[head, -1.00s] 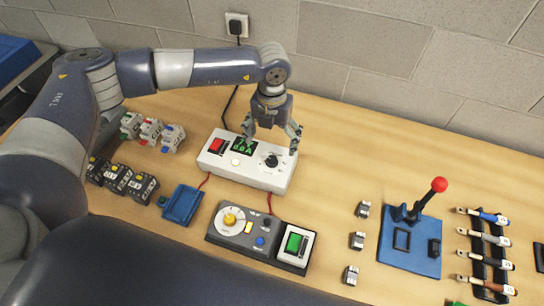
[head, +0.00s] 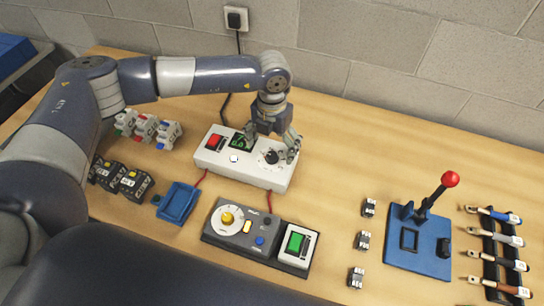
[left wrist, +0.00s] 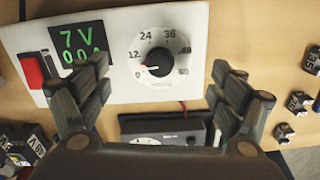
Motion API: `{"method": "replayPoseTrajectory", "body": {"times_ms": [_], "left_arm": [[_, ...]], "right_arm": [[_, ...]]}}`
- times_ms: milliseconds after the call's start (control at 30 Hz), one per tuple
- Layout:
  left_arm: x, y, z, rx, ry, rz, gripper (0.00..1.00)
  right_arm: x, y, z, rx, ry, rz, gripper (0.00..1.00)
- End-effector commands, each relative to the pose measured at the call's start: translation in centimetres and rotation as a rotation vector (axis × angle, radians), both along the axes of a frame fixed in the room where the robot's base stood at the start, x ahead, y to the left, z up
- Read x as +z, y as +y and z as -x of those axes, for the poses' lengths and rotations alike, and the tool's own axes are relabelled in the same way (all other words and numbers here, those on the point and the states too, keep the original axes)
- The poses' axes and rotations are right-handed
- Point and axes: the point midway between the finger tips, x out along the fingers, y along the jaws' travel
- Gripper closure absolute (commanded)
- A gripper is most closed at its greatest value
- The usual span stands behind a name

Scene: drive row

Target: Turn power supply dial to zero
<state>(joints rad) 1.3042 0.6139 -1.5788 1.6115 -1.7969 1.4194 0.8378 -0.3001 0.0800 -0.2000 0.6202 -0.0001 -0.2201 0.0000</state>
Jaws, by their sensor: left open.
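The power supply (head: 215,158) is a white box on the bench with a red switch and a green display. Its dark dial (head: 270,157) also shows in the left wrist view (left wrist: 159,60), on a white scale from 0 to 60. The dial's red mark points left, between 0 and 12. The display (left wrist: 82,43) reads 7 V in green, with a partly hidden line below. My left gripper (head: 271,144) is open over the dial; in the left wrist view its fingers (left wrist: 160,72) stand on either side, apart from it. My right gripper is not in view.
A grey control box (head: 235,225) with a yellow knob and a green-button box (head: 297,246) sit in front. A blue tray (head: 178,203) is left of them. A blue base with a red-knobbed lever (head: 418,238) stands right.

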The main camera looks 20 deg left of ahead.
Motion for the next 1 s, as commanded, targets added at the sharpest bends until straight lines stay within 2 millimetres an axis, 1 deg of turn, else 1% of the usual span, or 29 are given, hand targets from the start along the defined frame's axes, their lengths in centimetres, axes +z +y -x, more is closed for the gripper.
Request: {"method": "replayPoseTrajectory", "body": {"times_ms": [33, 100, 267, 467, 1000], "left_arm": [[-0.4, 0.0, 0.0, -0.039, -0.001, 0.0, 0.13], [-0.3, 0.0, 0.0, -0.081, -0.001, 0.0, 0.13], [0.0, 0.0, 0.0, -0.1, 0.0, 0.0, 0.13], [-0.1, 0.0, 0.0, -0.099, 0.0, 0.0, 0.13], [-2.8, 0.0, 0.0, -0.097, 0.0, 0.0, 0.13]], "right_arm": [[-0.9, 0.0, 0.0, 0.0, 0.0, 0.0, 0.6], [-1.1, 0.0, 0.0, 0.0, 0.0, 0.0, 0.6], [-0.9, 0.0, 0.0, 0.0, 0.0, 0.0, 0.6], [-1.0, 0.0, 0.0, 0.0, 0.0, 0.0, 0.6], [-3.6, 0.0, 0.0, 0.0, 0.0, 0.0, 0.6]]}}
